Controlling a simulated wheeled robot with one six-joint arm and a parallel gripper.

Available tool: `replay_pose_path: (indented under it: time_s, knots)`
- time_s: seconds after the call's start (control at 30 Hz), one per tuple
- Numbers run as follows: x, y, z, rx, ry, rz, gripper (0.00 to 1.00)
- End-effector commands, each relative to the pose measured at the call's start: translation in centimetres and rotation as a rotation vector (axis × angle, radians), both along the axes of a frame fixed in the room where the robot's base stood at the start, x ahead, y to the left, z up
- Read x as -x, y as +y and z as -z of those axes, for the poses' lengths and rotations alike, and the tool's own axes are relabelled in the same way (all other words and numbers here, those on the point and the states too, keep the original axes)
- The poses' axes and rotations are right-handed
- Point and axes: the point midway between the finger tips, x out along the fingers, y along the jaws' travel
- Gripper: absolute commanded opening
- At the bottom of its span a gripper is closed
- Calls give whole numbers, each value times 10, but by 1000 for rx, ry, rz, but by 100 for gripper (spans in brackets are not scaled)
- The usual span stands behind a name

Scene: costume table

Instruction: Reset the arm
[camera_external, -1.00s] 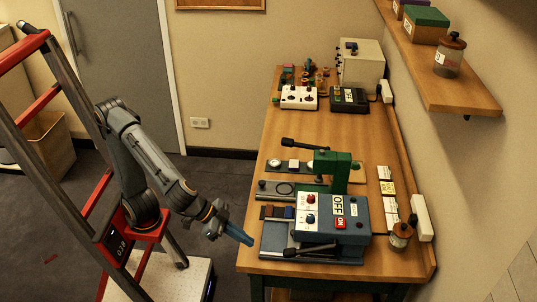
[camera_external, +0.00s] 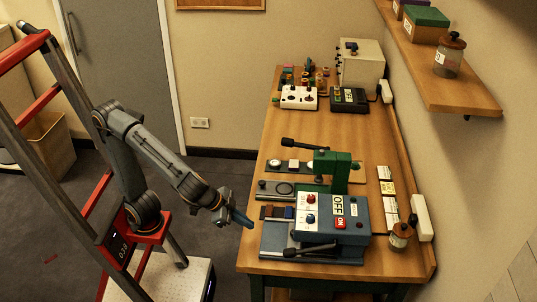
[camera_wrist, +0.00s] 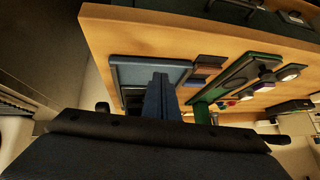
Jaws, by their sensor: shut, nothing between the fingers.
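My gripper (camera_external: 241,219) is at the end of my arm, near the left edge of the wooden table (camera_external: 256,195) in the external view. Its blue fingers are shut with nothing between them. In the wrist view the shut fingers (camera_wrist: 161,97) point toward the table, with the blue-grey machine base partly behind them. My arm reaches to the right from its red mount, bent at the elbow. The gripper appears apart from the machine, though the exact gap cannot be told.
A white control box (camera_external: 298,97), a black box (camera_external: 349,100) and a beige box (camera_external: 361,64) are at the far end. A jar (camera_external: 401,236) stands at the right.

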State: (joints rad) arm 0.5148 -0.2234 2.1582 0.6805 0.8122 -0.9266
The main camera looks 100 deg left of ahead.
Motion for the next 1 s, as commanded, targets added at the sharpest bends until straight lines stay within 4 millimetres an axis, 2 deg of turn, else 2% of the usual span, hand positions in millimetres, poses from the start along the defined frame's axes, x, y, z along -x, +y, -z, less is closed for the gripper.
replay_pose_path:
  time_s: [0.03, 0.1, 0.2, 0.27, 0.4, 0.6, 1.0]
  knots:
    - [5, 36, 17, -35, 59, -39, 0]
    - [18, 75, 34, -76, 151, -68, 0]
    - [40, 117, 55, -108, 276, -89, 0]
    - [55, 138, 67, -114, 349, -95, 0]
    - [95, 173, 102, -46, 464, -123, 0]
    - [140, 200, 139, 50, 555, -153, 0]
    - [196, 218, 176, 185, 625, -206, 0]
